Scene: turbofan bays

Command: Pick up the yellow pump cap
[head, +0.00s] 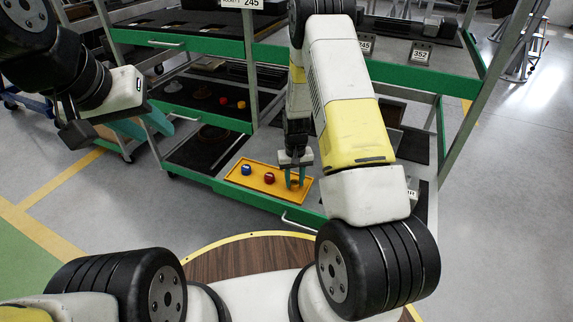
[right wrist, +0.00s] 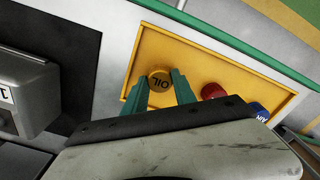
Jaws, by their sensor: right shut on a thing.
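The yellow pump cap (right wrist: 159,77), marked OIL, sits at one end of a yellow tray (right wrist: 207,62) in the right wrist view. My right gripper (right wrist: 180,84) has its teal fingers on either side of the cap and is shut on it. In the head view my right gripper (head: 295,183) reaches down into the right end of the tray (head: 255,182), and the cap is mostly hidden between the fingers. My left gripper (head: 143,126) hangs in the air at the upper left, away from the tray; its finger gap is not clear.
A red cap (head: 269,177) and a blue cap (head: 246,169) stand in the same tray, left of my right gripper. The tray lies on a low shelf with a green front edge (head: 215,184). A green-edged upper shelf (head: 400,72) is above and behind. A grey box (right wrist: 35,92) stands near the tray.

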